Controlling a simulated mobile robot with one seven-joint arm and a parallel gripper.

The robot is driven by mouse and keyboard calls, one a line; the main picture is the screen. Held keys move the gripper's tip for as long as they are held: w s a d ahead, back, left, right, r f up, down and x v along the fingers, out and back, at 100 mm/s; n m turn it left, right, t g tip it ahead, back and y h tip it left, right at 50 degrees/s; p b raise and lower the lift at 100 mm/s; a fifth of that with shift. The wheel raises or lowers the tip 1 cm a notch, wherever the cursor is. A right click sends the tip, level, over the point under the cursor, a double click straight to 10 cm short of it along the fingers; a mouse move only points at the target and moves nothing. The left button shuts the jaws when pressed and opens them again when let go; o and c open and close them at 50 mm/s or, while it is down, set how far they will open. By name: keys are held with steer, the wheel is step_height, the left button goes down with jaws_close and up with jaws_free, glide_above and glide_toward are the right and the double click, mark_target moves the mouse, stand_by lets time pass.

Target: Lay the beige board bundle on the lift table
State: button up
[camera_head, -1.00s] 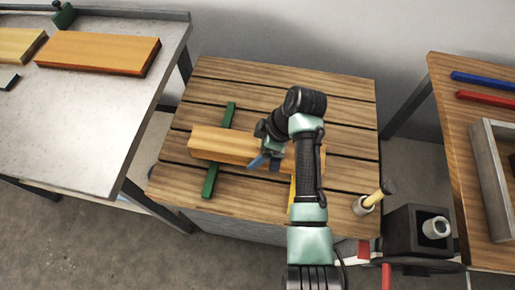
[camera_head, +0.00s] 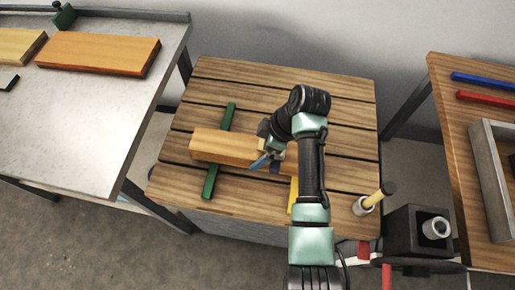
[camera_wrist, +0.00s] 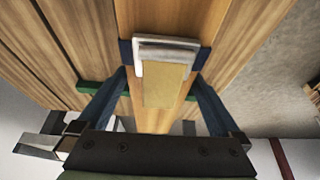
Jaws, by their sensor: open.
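The beige board bundle (camera_head: 222,146) lies on the slatted wooden lift table (camera_head: 330,95), across a green strip (camera_head: 211,179). A yellow strip (camera_head: 292,196) shows near its right end, which my arm hides. My gripper (camera_head: 267,162) is low over the right part of the bundle. In the wrist view my open gripper (camera_wrist: 165,52) has one blue-tipped finger on each side of the bundle (camera_wrist: 178,20). A pale metal clip with a tan patch (camera_wrist: 166,85) sits on the bundle between the fingers. I cannot tell whether the fingers touch it.
A grey metal table (camera_head: 85,110) at left holds an orange board (camera_head: 98,54) and a paler board (camera_head: 18,45). A wooden table (camera_head: 465,150) at right holds blue and red bars and a grey tray.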

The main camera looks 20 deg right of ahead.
steer(key=v, duration=1)
steer(key=shift+s+d+r, duration=0.15)
steer(key=shift+r, duration=0.05)
steer(key=w+a+r+m+t+h, duration=0.1)
steer(key=w+a+r+m+t, duration=0.25)
steer(key=r, duration=0.55)
steer(key=w+a+r+t+h, duration=0.2)
steer(key=w+r+t, duration=0.35)
steer(key=r, duration=0.35)
steer(key=w+a+r+m+t+h, duration=0.1)
steer(key=w+a+r+m+t, duration=0.2)
steer(key=w+r, duration=0.5)
steer(key=s+a+r+m+t, duration=0.1)
steer(key=s+a+r+t, duration=0.25)
steer(key=r, duration=0.45)
steer(key=s+a+r+m+t, duration=0.1)
steer(key=s+a+r+t, duration=0.2)
steer(key=r, duration=0.6)
steer(key=s+a+r+m+t, duration=0.2)
steer(key=s+r+t, duration=0.4)
steer(key=s+r, duration=0.7)
steer(key=shift+a+m, duration=0.35)
steer(key=shift+a, duration=0.15)
steer(key=shift+s+t, duration=0.1)
steer(key=shift+t, duration=0.15)
